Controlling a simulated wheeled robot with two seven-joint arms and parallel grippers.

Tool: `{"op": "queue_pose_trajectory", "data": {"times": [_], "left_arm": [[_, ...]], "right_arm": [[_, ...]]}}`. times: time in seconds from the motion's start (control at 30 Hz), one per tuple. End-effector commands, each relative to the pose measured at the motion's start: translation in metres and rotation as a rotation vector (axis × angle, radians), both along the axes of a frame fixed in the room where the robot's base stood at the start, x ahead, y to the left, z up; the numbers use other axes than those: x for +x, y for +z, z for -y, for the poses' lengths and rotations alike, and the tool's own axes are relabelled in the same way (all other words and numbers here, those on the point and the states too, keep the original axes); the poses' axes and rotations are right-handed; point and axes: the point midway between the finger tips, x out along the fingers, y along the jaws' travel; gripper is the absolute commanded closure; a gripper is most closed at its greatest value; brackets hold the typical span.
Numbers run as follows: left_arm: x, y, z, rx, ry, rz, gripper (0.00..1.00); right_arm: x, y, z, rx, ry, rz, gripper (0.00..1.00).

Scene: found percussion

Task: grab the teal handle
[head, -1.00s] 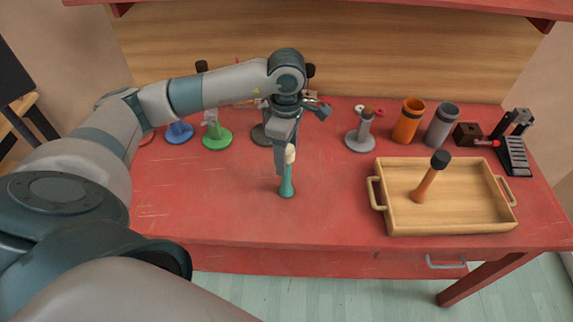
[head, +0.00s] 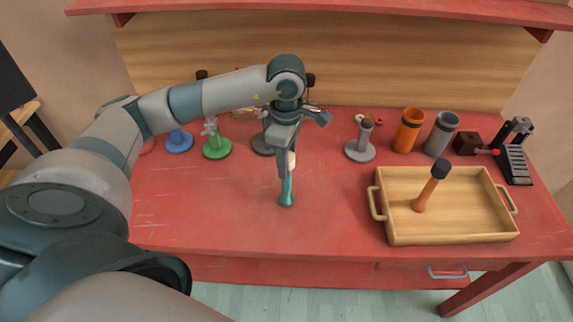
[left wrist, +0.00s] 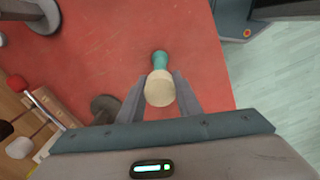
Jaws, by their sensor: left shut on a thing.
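The teal handle (head: 286,190) stands upright on the red table, with a cream-coloured top (head: 291,160). My left gripper (head: 285,170) points down over it and is shut on its upper part. In the left wrist view the round cream top (left wrist: 160,88) sits between the two fingers, with the teal part (left wrist: 160,60) showing beyond it. The fingers hide part of the handle in the head view. My right gripper is not in view.
A wooden tray (head: 450,239) with an orange-handled mallet (head: 430,186) stands at the right. Orange (head: 408,130) and grey (head: 441,133) cups, a grey stand (head: 360,150), and green (head: 217,149) and blue (head: 179,142) stands line the back. The table's front middle is clear.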

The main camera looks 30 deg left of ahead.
Motion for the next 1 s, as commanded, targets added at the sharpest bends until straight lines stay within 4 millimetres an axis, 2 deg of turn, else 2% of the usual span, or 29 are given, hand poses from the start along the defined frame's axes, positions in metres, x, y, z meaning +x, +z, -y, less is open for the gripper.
{"op": "queue_pose_trajectory", "data": {"times": [0.27, 0.5, 0.8, 1.0], "left_arm": [[0.001, 0.03, 0.0, -0.001, -0.001, 0.006, 1.0], [0.002, 0.059, 0.049, -0.002, -0.008, 0.008, 1.0], [0.002, 0.086, 0.09, -0.001, -0.004, 0.005, 1.0], [0.002, 0.097, 0.109, 0.0, -0.002, 0.003, 1.0]], "right_arm": [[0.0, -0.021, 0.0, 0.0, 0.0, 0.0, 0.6], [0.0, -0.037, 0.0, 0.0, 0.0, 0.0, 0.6], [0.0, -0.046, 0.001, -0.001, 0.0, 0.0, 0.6], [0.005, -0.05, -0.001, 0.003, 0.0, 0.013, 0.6]]}}
